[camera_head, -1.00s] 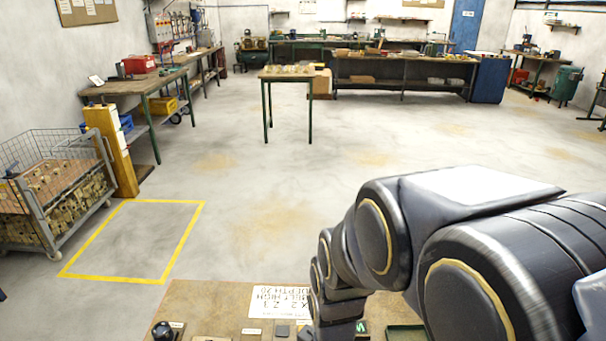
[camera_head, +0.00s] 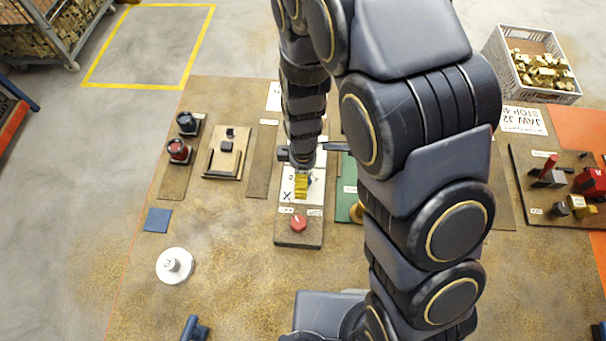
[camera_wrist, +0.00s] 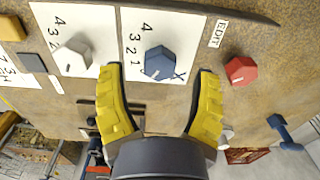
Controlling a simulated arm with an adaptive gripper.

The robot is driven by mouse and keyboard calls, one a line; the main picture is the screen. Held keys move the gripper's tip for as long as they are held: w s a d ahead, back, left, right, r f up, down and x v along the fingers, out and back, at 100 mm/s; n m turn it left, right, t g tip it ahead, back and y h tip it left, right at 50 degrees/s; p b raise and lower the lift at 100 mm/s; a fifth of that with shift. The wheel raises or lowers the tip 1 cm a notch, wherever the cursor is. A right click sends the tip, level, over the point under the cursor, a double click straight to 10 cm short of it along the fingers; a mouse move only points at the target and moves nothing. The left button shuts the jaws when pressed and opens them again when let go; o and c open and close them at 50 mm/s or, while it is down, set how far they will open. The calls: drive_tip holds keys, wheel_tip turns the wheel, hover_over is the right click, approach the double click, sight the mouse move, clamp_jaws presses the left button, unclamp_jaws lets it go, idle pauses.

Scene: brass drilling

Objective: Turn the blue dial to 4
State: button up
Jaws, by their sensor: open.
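The blue dial (camera_wrist: 159,63) is a faceted knob on a white card marked X, 1, 2, 3 and 4 in the wrist view. A pale mark shows on its lower face, on the side away from the 4; the exact setting is hard to read. My gripper (camera_wrist: 157,72) has its yellow fingers spread, one on each side of the dial, with visible gaps. In the head view my gripper (camera_head: 302,187) is over the white card (camera_head: 287,197), and hides most of the dial.
A white dial (camera_wrist: 75,56) on a similar card is left of the blue one in the wrist view. A red knob (camera_wrist: 241,70) is to the right, close to the right finger. In the head view, a white round piece (camera_head: 174,265) stands on the bench's front left.

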drive_tip(key=shift+f, duration=0.95)
clamp_jaws()
